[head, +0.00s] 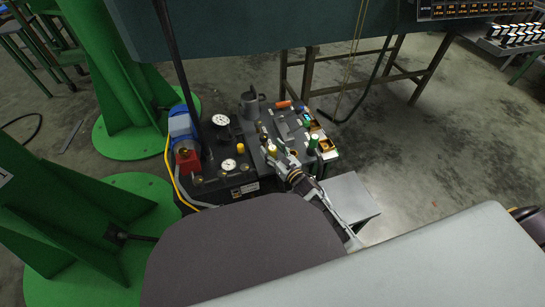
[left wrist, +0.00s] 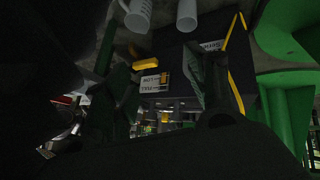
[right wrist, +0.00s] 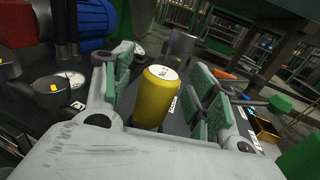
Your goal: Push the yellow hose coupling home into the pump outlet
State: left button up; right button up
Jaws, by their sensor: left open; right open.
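A yellow cylinder with a white marked top, which looks like the hose coupling (right wrist: 155,97), stands between the spread green-padded fingers of my right gripper (right wrist: 160,85). It also shows in the head view (head: 272,151), at the right gripper's tip (head: 275,147) over the black unit. The jaws are open; the coupling's lower end is hidden, so I cannot tell how it sits in the outlet. My left gripper (left wrist: 165,80) is open with nothing between its fingers, low beside the black unit's labelled side. I cannot make it out in the head view.
The black unit (head: 225,175) carries a blue motor (head: 181,127), a red part (head: 188,161), gauges (head: 221,119) and a grey cylinder (head: 250,105). A small yellow cap (head: 240,148) stands left of the coupling. Green columns (head: 85,50) stand left; a grey box (head: 350,197) stands right.

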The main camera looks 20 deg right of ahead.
pick_arm(q)
jog(key=shift+w, duration=0.1)
pick_arm(e)
jog(key=shift+c, duration=0.3)
jog(key=c, duration=0.9)
jog(key=shift+r, duration=0.1)
grip_shut()
pick_arm(q)
jog(key=shift+w+r, duration=0.35)
jog(key=shift+w, duration=0.05)
jog(key=shift+s, duration=0.1)
